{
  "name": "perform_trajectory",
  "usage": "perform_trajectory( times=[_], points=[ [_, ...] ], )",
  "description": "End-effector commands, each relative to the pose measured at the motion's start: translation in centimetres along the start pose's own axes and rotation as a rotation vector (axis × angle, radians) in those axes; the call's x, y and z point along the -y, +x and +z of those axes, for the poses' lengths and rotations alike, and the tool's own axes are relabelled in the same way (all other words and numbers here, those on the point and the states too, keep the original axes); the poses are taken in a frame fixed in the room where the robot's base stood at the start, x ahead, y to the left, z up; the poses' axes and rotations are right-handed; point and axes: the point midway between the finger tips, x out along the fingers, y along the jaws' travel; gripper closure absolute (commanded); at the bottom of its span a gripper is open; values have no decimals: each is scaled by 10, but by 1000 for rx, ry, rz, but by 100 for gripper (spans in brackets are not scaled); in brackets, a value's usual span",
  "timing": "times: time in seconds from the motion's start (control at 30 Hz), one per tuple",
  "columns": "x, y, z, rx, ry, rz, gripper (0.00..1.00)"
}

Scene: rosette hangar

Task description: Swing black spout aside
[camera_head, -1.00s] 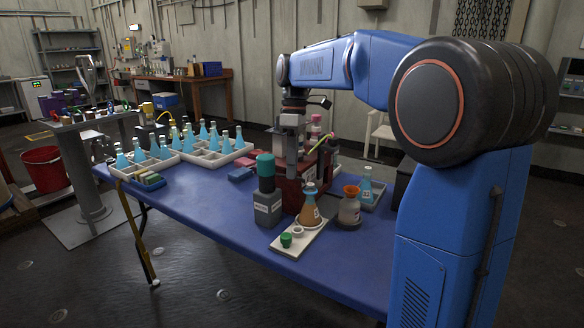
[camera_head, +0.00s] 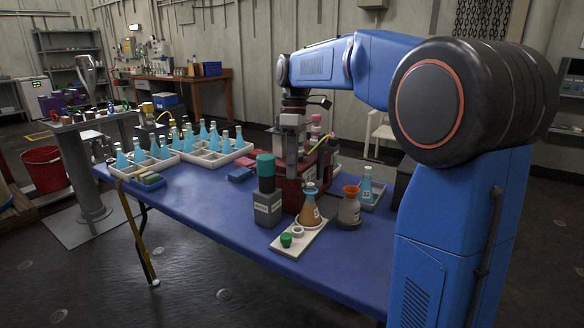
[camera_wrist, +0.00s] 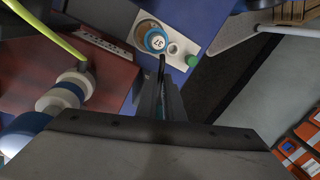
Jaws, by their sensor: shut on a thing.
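The black spout (camera_wrist: 161,66) is a thin dark bar in the wrist view. It points up the picture toward a round white-topped vessel with a dark mark (camera_wrist: 155,40). My gripper (camera_wrist: 163,86) is shut on the spout's near part; the narrow fingers hide the rest. In the head view my gripper (camera_head: 291,150) hangs down over the red-brown stand (camera_head: 300,190) on the blue table. The spout cannot be made out clearly there. A flask of brown liquid (camera_head: 309,212) stands on a white plate (camera_head: 310,240) in front of the stand.
White trays of blue flasks (camera_head: 215,155) fill the far left. The table's front left is clear.

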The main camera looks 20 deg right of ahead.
Motion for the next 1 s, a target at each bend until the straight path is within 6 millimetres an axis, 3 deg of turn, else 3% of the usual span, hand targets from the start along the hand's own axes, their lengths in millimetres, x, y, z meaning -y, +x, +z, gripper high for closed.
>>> perform_trajectory(
  times=[0.37, 1.0],
  points=[
    [10, 2, 0, -26, 127, 1, 100],
    [49, 9, -15, -141, 699, 1, 100]
  ],
)
